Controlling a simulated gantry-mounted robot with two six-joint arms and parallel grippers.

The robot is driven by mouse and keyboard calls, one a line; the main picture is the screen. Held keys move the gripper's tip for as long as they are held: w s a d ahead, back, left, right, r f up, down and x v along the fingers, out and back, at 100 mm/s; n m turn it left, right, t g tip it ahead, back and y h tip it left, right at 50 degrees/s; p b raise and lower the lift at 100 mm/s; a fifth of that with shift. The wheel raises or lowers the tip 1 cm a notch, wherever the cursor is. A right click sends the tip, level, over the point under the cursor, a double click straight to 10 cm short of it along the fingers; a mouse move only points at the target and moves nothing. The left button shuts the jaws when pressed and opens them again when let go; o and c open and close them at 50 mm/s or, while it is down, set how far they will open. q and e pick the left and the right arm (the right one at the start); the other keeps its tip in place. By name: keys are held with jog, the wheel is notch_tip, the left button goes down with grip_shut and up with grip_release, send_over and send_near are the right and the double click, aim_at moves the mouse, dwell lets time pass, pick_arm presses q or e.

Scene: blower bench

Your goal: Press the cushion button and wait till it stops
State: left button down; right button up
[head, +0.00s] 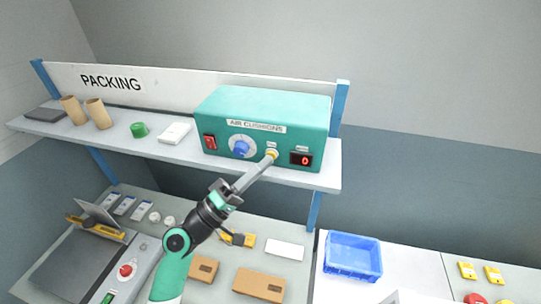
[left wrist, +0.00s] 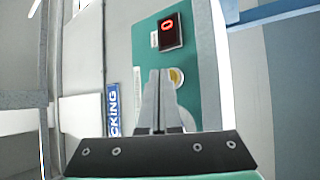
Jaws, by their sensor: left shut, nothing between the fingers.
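The teal air cushions machine (head: 265,115) stands on the packing shelf. Its front has a red rocker switch (head: 210,142), a blue dial (head: 241,148), a yellow button (head: 272,154) and a red display (head: 301,159) reading 0. My left gripper (head: 270,160) is shut and empty, its tips at the yellow button in the head view. In the left wrist view the shut fingers (left wrist: 161,75) lie just beside the yellow button (left wrist: 177,77), and the display (left wrist: 170,32) also shows 0. I cannot tell whether the tips touch the button. My right gripper is not in view.
Cardboard tubes (head: 98,113), a green tape roll (head: 138,129) and a white pad (head: 174,133) stand on the shelf left of the machine. Below are small cardboard boxes (head: 259,284), a blue bin (head: 353,257) and a sealer with a red button (head: 125,271).

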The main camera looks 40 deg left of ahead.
pick_arm(q)
jog(key=shift+s+d, duration=0.25)
jog(key=shift+s, duration=0.2)
jog(key=shift+s+d+p, duration=0.2)
jog(key=shift+s+d, duration=0.25)
jog(key=shift+s, duration=0.25)
jog(key=shift+s+d+p, duration=0.15)
jog(key=shift+s+d, duration=0.25)
jog(key=shift+s, duration=0.35)
jog(key=shift+s+d+p, duration=0.2)
jog(key=shift+s+d, duration=0.25)
jog(key=shift+s, duration=0.25)
